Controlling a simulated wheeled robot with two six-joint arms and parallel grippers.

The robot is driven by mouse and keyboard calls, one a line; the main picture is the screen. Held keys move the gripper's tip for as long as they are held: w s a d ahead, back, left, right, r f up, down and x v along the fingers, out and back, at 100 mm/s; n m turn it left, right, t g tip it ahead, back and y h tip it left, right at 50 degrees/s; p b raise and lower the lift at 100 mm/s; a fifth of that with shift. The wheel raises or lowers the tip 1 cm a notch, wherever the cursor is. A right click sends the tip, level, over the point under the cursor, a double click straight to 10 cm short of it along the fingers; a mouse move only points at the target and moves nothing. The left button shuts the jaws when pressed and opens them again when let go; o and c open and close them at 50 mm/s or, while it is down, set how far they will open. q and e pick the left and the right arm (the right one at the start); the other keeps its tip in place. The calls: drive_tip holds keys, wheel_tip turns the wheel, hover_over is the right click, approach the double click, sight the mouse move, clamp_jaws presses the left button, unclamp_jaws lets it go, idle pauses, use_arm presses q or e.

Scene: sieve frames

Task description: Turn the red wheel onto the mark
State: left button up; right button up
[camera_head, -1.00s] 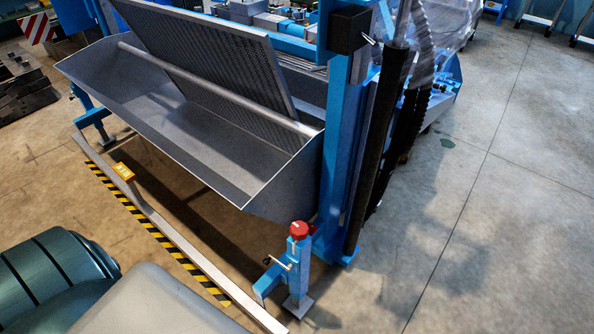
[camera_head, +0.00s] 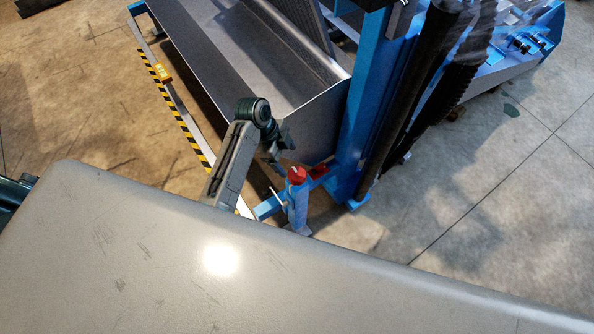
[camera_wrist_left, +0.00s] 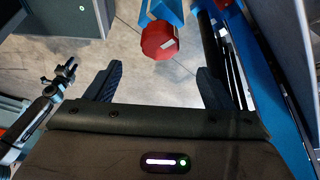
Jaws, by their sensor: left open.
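The red wheel (camera_head: 297,174) sits on top of a blue stand (camera_head: 298,207) beside the trough's corner. It has a light stripe on it. In the left wrist view the red wheel (camera_wrist_left: 159,40) shows just beyond my fingertips, roughly midway between them, with a pale patch at its edge. I cannot tell whether that patch is the mark. My left gripper (camera_head: 281,149) is just up and left of the wheel in the head view. Its dark fingers are apart and empty in the left wrist view (camera_wrist_left: 158,85). They do not visibly touch the wheel.
The grey metal trough (camera_head: 235,75) and blue post (camera_head: 372,100) stand close to the wheel. A rail with yellow-black tape (camera_head: 181,118) runs left of it. A jointed arm (camera_wrist_left: 40,115), probably my right one, shows small in the left wrist view.

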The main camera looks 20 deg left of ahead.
sight(297, 173)
use_arm(q)
drive_tip(key=x, duration=0.3)
drive_tip(key=shift+s+f, duration=0.15)
drive_tip(key=shift+f, duration=0.05)
drive_tip(key=p+x, duration=0.1)
drive_tip(key=x, duration=0.4)
drive_tip(key=shift+d+f, duration=0.3)
drive_tip(key=shift+f, duration=0.2)
use_arm(e)
drive_tip(key=shift+w+r, duration=0.35)
drive_tip(key=shift+r, duration=0.15)
